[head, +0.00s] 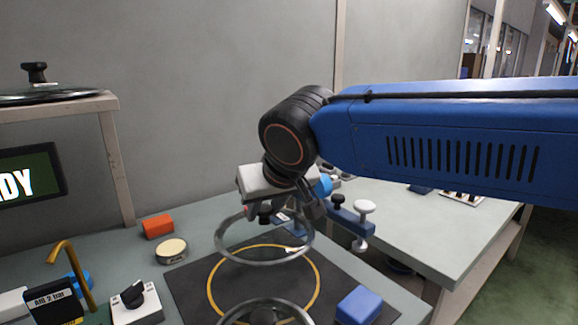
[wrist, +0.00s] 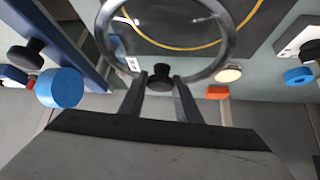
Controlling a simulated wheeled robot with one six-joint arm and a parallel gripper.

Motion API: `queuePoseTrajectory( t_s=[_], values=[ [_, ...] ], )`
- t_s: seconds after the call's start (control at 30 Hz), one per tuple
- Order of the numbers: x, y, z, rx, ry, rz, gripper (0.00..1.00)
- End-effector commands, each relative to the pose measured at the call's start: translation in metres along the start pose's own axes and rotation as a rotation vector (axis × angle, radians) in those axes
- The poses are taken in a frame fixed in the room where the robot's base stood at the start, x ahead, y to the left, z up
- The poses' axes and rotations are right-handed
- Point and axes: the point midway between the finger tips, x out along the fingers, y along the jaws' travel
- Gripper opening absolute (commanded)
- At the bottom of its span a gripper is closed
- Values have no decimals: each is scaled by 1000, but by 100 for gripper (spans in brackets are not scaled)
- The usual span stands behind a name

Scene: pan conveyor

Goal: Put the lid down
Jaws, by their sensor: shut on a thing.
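My gripper (head: 266,208) is shut on the black knob of a glass lid with a steel rim (head: 222,232). The lid hangs roughly level above a dark mat (head: 190,290) marked with a yellow ring (head: 211,285). In the wrist view the fingers of my gripper (wrist: 160,78) hold the knob, and the lid's rim (wrist: 232,40) curves beyond it. The yellow ring shows through the glass. The lid looks clear of the mat, but the exact gap is hard to tell.
Another steel-rimmed round item (head: 240,303) is cut off at the near edge. A blue block (head: 359,305) lies at the mat's right. A blue clamp (head: 350,225), orange block (head: 158,227), round tin (head: 171,250) and knob box (head: 135,302) surround it. Another lid (head: 40,95) sits on the left shelf.

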Motion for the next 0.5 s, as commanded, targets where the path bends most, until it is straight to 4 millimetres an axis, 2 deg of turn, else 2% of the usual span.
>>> queuePoseTrajectory(
  t_s=[0.5],
  values=[
    [38,-12,-48,1,0,1,0]
  ],
)
